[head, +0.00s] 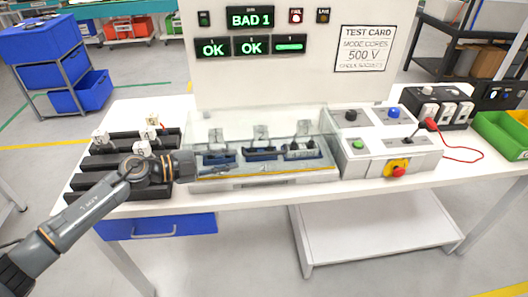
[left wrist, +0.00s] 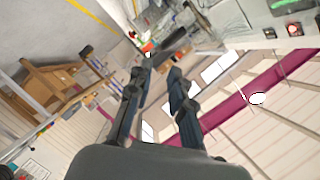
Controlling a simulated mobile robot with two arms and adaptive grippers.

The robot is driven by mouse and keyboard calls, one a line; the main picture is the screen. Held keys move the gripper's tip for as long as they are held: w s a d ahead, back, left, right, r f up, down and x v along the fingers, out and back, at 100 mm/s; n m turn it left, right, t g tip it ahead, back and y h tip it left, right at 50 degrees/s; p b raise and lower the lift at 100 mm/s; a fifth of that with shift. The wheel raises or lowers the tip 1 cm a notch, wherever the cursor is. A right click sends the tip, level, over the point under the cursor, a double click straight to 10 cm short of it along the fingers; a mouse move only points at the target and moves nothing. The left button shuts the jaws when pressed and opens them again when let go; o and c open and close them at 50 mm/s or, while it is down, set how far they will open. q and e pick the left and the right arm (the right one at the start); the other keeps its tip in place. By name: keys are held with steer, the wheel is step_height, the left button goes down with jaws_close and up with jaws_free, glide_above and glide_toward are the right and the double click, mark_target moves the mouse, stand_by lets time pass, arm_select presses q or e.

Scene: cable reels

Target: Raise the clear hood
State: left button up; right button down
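The clear hood (head: 225,132) is down over the test fixture in the middle of the bench in the head view. Numbered plates and several dark blue nests with parts show through it. A yellowish strip (head: 290,173) runs along its front edge. My left gripper (head: 225,171) reaches in from the left and is at the front left corner of the hood; I cannot tell whether it touches. In the left wrist view its two fingers (left wrist: 160,74) stand apart with nothing clearly between them. My right gripper is not in view.
A dark rack (head: 90,180) with several tagged parts stands left, under my left arm. A control box (head: 385,145) with buttons and a red stop knob stands right of the hood. A display panel (head: 290,75) rises behind. A green bin (head: 503,132) sits far right.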

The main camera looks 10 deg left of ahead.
mark_target(259, 155)
arm_select(q)
steer(key=p+x, duration=0.2)
steer(key=x, duration=0.9)
steer(key=shift+w, duration=0.1)
jaws_close()
